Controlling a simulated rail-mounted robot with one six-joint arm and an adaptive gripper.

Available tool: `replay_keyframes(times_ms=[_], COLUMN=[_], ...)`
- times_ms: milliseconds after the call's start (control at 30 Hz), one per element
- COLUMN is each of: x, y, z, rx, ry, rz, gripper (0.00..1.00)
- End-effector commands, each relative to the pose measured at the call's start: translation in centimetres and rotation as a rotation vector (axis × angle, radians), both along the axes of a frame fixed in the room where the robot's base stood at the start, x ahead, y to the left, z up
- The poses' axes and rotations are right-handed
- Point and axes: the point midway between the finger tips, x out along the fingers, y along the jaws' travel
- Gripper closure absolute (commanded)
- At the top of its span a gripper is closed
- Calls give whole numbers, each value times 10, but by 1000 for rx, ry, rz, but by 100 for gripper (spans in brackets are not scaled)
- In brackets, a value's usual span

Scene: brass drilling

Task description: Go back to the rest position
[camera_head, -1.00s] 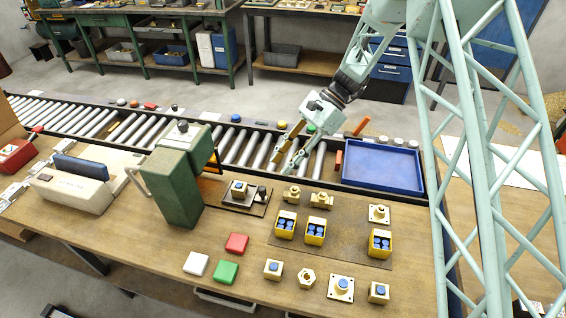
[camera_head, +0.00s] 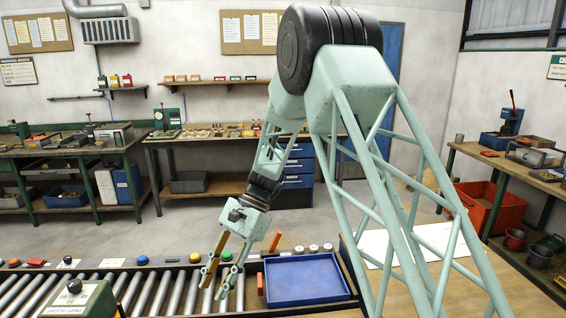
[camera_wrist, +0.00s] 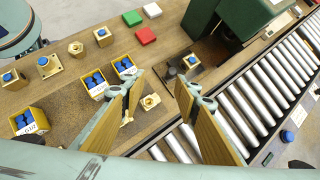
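My gripper (camera_head: 214,290) hangs over the roller conveyor (camera_head: 150,292), left of the blue tray (camera_head: 305,280), with its fingers pointing down. It is open and nothing is between its fingers. In the wrist view the two wood-coloured finger pads of my gripper (camera_wrist: 160,82) stand wide apart. Beyond them lies the wooden workbench (camera_wrist: 60,90) with yellow boxes holding blue-topped parts (camera_wrist: 97,84) and a brass fitting (camera_wrist: 150,101). No part is in contact with the fingers that I can see.
A green machine (camera_wrist: 240,25) stands on the bench beside the conveyor. Small coloured buttons (camera_head: 141,260) line the conveyor's far rail. A side bench with a red bin (camera_head: 490,208) is at the right. Open floor (camera_head: 160,232) lies behind the conveyor.

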Motion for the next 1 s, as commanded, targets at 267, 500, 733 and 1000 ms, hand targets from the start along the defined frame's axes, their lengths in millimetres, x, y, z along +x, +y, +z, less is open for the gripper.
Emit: replay_keyframes(times_ms=[267, 500, 733, 1000], x=[-8, -20, -32, -50], y=[-33, -62, -89, -121], z=[43, 76, 105, 137], rx=[-3, -7, -14, -27], ry=[-79, -143, -208, -279], rz=[29, 57, 83, 115], gripper=[71, 71, 71, 71])
